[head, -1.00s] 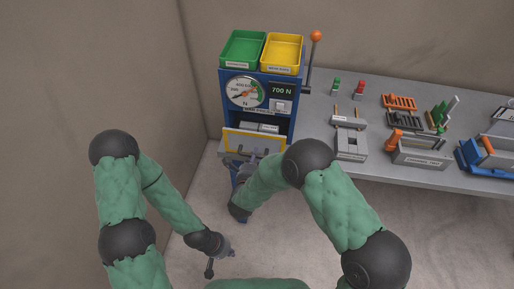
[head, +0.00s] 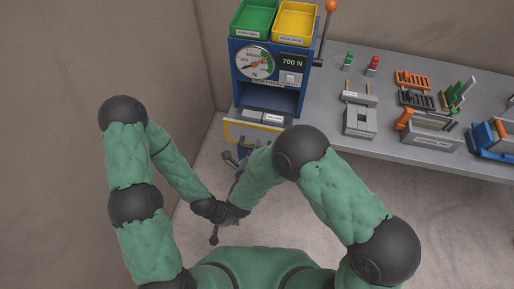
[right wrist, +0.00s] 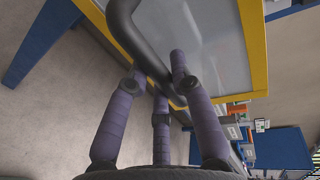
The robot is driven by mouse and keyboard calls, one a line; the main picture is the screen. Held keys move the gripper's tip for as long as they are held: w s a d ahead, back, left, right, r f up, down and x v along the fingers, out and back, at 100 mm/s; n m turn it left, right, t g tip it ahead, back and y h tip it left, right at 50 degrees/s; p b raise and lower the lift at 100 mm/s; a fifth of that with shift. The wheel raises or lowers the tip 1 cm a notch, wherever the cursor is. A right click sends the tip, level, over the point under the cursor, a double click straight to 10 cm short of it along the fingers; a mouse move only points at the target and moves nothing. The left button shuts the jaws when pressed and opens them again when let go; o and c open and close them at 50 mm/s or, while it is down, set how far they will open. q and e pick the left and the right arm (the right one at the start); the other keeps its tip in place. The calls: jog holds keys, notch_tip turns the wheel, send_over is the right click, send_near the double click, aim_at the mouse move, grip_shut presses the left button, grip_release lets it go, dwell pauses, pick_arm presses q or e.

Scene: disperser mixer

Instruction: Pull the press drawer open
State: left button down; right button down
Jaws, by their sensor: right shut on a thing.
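The blue press (head: 264,84) has a round dial and a 700 N display. Its drawer (head: 244,132), with a yellow-edged front, stands partly out at the bottom, with grey pieces (head: 265,117) showing behind the front. The drawer's grey panel (right wrist: 205,40) and dark curved handle (right wrist: 138,42) fill the top of the right wrist view. My right gripper (head: 236,160) is at the drawer front, and its purple fingers (right wrist: 155,85) are shut around the handle. My left gripper (head: 214,235) hangs lower, away from the drawer; its jaws are too small to read.
Green (head: 255,17) and yellow (head: 296,22) trays sit on top of the press. An orange-knobbed lever (head: 331,6) stands at its right. The grey bench (head: 393,154) holds several tools and fixtures. The floor in front is clear; a wall is close on the left.

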jog(key=c, duration=1.1)
grip_release()
jog(key=shift+o, duration=0.2)
jog(key=v, duration=1.2)
jog(key=w+d+f+n+g+y, duration=0.2)
jog(key=d+f+n+g, duration=0.15)
jog(key=f, duration=0.35)
jog(key=w+d+f+n+g+y, duration=0.1)
jog(key=w+d+f+n+g, duration=0.15)
jog(key=f+n+g, duration=0.35)
jog(key=s+d+f+n+g+y, duration=0.2)
jog(key=s+d+f+n, duration=0.2)
jog(key=s, duration=0.2)
jog(key=s+d+f+n+g+y, duration=0.2)
jog(key=s+d+f+n+g, duration=0.1)
jog(key=s, duration=0.4)
notch_tip(320, 180, down, 3)
jog(key=shift+d+r+n, duration=0.25)
jog(key=shift+d+n, duration=0.3)
jog(key=shift+n, duration=0.1)
